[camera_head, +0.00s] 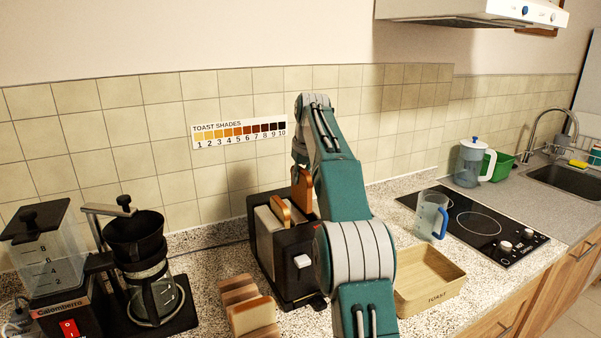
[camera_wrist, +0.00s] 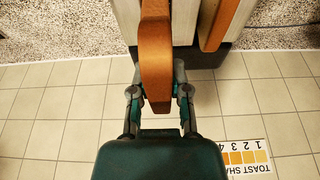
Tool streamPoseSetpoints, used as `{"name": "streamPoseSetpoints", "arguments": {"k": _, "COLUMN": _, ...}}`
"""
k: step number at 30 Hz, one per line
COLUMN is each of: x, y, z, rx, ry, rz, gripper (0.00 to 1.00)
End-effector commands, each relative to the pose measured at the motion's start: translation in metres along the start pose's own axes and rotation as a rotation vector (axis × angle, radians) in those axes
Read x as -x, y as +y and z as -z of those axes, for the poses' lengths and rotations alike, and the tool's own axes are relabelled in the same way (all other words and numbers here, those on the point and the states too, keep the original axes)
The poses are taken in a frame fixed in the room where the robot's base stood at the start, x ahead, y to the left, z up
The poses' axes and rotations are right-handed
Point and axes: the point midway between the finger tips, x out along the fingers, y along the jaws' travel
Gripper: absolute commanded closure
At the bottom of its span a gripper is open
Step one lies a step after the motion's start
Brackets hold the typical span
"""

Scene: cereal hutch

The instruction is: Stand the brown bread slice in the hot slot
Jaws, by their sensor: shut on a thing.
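My gripper (camera_wrist: 159,92) is shut on a brown bread slice (camera_wrist: 155,45), one finger on each flat side. In the head view this slice (camera_head: 302,192) stands upright at the right part of the black toaster (camera_head: 290,248), partly behind my arm. Its lower end is hidden, so I cannot tell how deep it sits in a slot. A second orange-brown slice (camera_head: 280,208) stands in the toaster further left and also shows in the wrist view (camera_wrist: 214,22).
A wooden toast tray (camera_head: 430,282) is to the right, with a blue-handled jug (camera_head: 430,212) and a hob (camera_head: 478,224) beyond. A coffee maker (camera_head: 150,275) stands at left.

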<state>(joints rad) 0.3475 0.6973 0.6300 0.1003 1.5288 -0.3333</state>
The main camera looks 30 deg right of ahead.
Motion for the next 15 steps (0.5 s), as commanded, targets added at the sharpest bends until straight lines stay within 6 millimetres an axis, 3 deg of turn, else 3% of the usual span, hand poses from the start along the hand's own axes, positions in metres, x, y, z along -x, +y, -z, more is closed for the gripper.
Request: {"name": "streamPoseSetpoints", "arguments": {"k": 15, "x": -0.025, "y": 0.000, "z": -0.009, "rx": 0.000, "ry": -0.001, "rz": 0.001, "gripper": 1.00}}
